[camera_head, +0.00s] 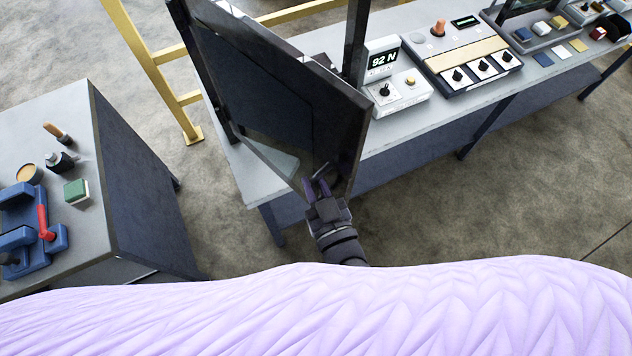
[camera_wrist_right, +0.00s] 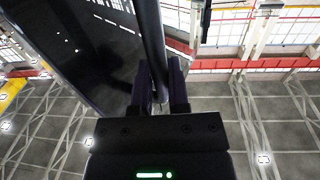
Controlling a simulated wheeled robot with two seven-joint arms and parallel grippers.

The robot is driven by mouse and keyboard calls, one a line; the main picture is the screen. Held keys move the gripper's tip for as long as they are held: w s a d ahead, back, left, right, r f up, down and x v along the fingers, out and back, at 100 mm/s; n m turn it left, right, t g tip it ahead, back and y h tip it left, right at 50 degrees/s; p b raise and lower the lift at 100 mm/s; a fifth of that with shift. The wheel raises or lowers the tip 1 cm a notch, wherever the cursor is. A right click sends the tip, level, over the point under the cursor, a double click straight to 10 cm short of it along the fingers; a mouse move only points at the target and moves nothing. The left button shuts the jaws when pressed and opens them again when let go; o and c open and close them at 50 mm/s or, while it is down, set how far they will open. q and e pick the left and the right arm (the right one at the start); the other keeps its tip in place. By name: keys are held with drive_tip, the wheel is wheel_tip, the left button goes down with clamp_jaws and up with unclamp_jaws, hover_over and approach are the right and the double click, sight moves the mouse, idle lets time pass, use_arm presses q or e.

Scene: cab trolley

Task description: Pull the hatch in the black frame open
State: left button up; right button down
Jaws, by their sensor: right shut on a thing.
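The hatch (camera_head: 265,85) is a dark, glossy panel. In the head view it stands at an angle to the black frame (camera_head: 356,40), with its right edge swung out towards me, so it is partly open. My right gripper (camera_head: 318,188) is at the lower right part of the hatch and is shut on its handle (camera_head: 322,170). In the right wrist view a dark bar of the handle (camera_wrist_right: 153,50) runs between the two fingers (camera_wrist_right: 162,95), with the dark panel (camera_wrist_right: 85,50) to the left. My left gripper is not in view.
The frame stands on a grey bench (camera_head: 410,130). A white force display (camera_head: 382,62) and a control box (camera_head: 462,58) stand right of it. A second table (camera_head: 90,150) with blue tools is at the left. A yellow rail (camera_head: 150,60) is behind. Floor between the tables is clear.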

drive_tip(key=c, duration=0.9)
unclamp_jaws()
drive_tip(key=b+v, duration=0.1)
drive_tip(key=v, duration=0.8)
drive_tip(key=shift+s+d, duration=0.15)
drive_tip(key=shift+s, duration=0.25)
